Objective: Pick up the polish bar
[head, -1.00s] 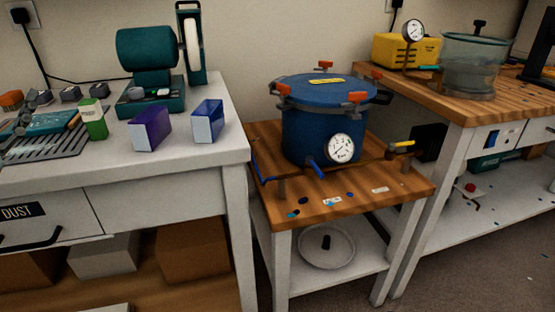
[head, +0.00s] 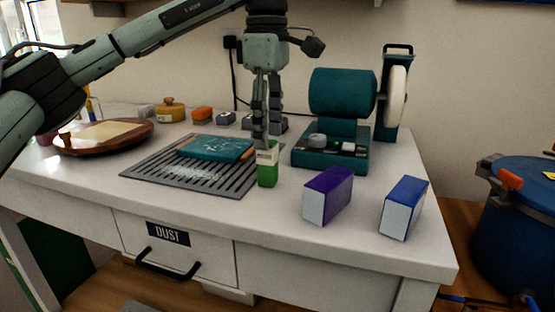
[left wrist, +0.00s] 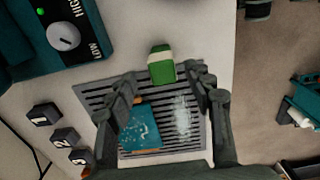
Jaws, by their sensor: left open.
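A green bar with a white top part (head: 268,172) stands upright on the white bench, at the right front corner of the slotted grey grate (head: 148,178). It also shows in the left wrist view (left wrist: 162,70), between the fingertips. My left gripper (head: 268,138) points down just above and behind the bar. Its two fingers are spread and hold nothing. A purple block (head: 325,192) and a blue block (head: 408,203), both with pale ends, stand to the right. Which piece is the polish bar is not labelled. My right gripper is out of view.
A teal machine with a pale wheel (head: 345,95) stands right behind the green bar. A teal piece (head: 215,147) lies on the grate. Several small grey blocks line the back. A round brown tray (head: 72,149) is at left. The front of the bench is clear.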

